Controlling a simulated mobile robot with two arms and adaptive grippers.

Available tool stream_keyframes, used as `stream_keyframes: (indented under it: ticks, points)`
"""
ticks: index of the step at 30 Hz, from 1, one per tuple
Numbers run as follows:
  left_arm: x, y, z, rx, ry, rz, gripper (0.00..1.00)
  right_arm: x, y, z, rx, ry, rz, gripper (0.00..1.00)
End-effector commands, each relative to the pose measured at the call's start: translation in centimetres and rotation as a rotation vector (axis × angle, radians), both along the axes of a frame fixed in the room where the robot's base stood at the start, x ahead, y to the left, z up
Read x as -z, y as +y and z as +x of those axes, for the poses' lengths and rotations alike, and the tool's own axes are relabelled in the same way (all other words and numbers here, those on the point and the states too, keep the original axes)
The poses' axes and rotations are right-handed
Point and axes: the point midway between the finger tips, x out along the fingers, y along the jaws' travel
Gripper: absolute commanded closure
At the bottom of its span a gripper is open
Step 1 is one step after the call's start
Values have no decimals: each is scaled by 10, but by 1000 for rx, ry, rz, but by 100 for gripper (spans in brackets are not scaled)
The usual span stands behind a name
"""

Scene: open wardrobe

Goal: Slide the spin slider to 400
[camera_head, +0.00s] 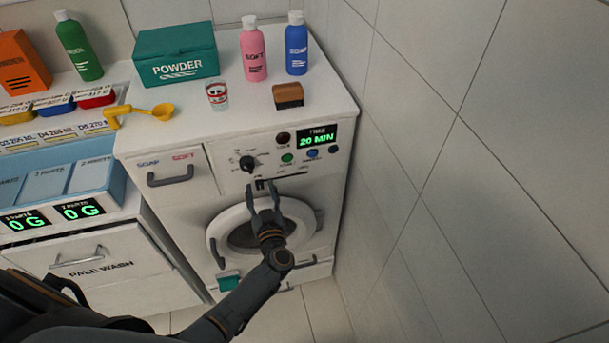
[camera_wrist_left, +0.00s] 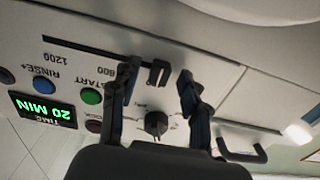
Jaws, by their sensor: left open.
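The washing machine (camera_head: 330,110) has a spin slider on its front panel, with a small dark knob (camera_head: 260,184). In the left wrist view the knob (camera_wrist_left: 158,73) sits on a thin dark slot. The labels 1200 and 800 lie to its left there; the 400 label cannot be read. My left gripper (camera_head: 263,188) is open, its fingers pointing at the panel. In the wrist view the two fingertips (camera_wrist_left: 159,69) lie on either side of the knob. I cannot tell whether either one touches it. My right gripper is not in view.
A round dial (camera_head: 248,163), a green button (camera_head: 288,158) and a 20 MIN display (camera_head: 317,136) are close above the slider. A drawer handle (camera_head: 170,177) sticks out to the left. The round door (camera_head: 300,212) is below, and a tiled wall (camera_head: 460,180) stands right.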

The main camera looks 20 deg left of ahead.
Motion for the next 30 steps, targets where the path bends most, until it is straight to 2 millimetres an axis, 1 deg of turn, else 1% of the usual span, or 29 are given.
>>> stream_keyframes:
  ticks: [8,11,30]
  points:
    - [-1,0,0,0,-1,0,55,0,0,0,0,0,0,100]
    - [-1,-2,-3,0,-1,-1,55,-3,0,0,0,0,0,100]
    - [-1,-31,-46,0,0,0,55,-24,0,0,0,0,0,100]
